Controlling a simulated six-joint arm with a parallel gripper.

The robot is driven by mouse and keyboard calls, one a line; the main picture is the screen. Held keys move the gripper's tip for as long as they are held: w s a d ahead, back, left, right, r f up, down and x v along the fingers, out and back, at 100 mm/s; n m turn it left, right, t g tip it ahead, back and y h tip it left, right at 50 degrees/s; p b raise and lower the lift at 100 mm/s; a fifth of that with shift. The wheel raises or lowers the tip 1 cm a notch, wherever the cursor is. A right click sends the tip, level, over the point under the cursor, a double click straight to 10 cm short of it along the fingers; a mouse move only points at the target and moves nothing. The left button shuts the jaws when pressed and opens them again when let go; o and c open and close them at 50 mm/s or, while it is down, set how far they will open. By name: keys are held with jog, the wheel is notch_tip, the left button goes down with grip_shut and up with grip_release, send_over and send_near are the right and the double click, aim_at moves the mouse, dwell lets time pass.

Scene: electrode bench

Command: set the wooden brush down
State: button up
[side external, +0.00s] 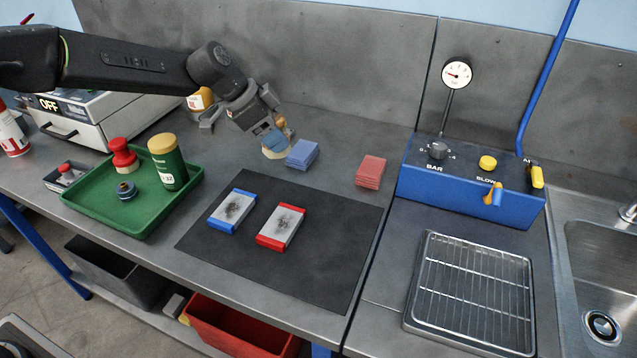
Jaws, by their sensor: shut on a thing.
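My gripper (268,129) is at the back middle of the grey bench, reaching in from the left. It is shut on the wooden brush (275,146), whose pale lower part shows beneath the fingers. The brush is at or just above the bench top, left of the stack of blue pads; I cannot tell whether it touches the bench. The fingers hide much of the brush.
Blue pads (302,153) are close at right, with red pads (370,171) farther right. A dark mat (330,285) holds a blue-ended block (232,211) and a red-ended block (281,227). A green tray (140,226) with a bottle (170,165) stands left.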

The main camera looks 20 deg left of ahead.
jog(key=d+f, duration=0.1)
jog(key=d, duration=0.2)
jog(key=d+f, duration=0.2)
jog(key=d, duration=0.1)
jog(key=d+f, duration=0.2)
jog(key=shift+w+d+f, duration=0.15)
jog(key=shift+w+d, duration=0.2)
jog(key=shift+d, duration=0.05)
jog(key=shift+f, duration=2.05)
jog(key=shift+f, duration=0.15)
jog(key=o, duration=0.9)
jog(key=shift+a+r, duration=0.15)
jog(key=shift+r, duration=0.3)
jog(key=v, duration=1.1)
jog(key=shift+s+r, duration=0.1)
jog(key=shift+s, duration=0.1)
